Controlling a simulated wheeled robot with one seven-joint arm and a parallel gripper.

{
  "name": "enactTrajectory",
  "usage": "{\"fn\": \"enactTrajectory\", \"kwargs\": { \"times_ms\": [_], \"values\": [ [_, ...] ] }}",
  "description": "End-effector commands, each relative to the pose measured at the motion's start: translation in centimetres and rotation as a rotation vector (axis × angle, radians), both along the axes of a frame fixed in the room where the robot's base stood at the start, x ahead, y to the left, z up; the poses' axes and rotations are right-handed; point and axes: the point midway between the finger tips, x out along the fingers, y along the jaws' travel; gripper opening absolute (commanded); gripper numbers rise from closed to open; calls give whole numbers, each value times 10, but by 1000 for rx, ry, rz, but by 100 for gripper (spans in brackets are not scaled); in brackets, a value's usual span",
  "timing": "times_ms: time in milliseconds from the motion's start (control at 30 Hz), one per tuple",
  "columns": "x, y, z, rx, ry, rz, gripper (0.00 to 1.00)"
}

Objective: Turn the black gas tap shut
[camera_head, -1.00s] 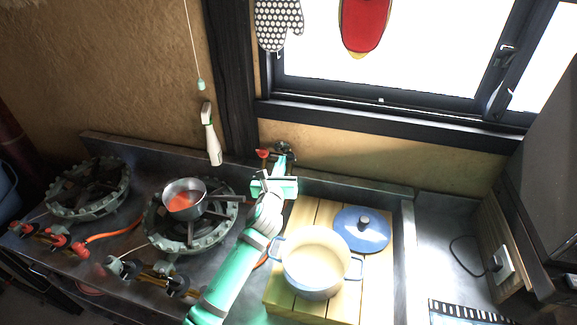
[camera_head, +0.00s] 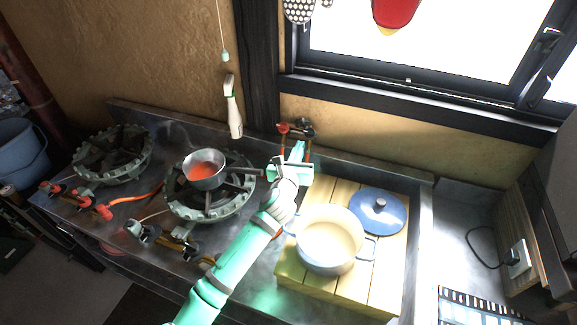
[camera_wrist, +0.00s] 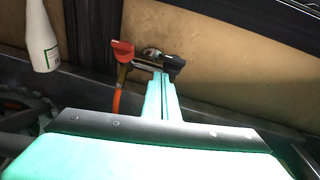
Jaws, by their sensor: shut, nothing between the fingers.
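The gas tap fitting is on the wall under the window, behind the counter. Its black tap (camera_head: 305,125) is on the right and a red tap (camera_head: 283,128) on the left, with an orange hose below. In the wrist view the black tap (camera_wrist: 173,62) lies just beyond my fingertips, its lower part partly hidden by them; the red tap (camera_wrist: 122,50) is to their left. My gripper (camera_head: 298,148) is shut and empty, just in front of the fitting; it also shows in the wrist view (camera_wrist: 160,78). I cannot tell whether the fingers touch the black tap.
A white pot (camera_head: 330,262) and a blue lid (camera_head: 377,210) sit on a wooden slatted board (camera_head: 295,272), right of my arm. A burner (camera_head: 180,205) with a small pan (camera_head: 204,180) stands left. A white bottle (camera_head: 233,112) is at the wall.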

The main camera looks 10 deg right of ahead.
Motion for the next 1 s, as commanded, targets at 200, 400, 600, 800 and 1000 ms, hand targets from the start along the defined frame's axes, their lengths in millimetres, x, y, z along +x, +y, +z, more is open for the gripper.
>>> {"fn": "enactTrajectory", "kwargs": {
  "times_ms": [200, 400, 600, 800, 1000],
  "values": [
    [-30, 22, 0, 1, 1, 5, 0],
    [-58, 31, 2, 0, 4, -3, 0],
    [-78, 43, 4, 0, 5, -5, 0],
    [-88, 48, 4, -1, 6, -6, 0],
    [-89, 48, 4, -1, 6, -5, 0]
  ]
}}
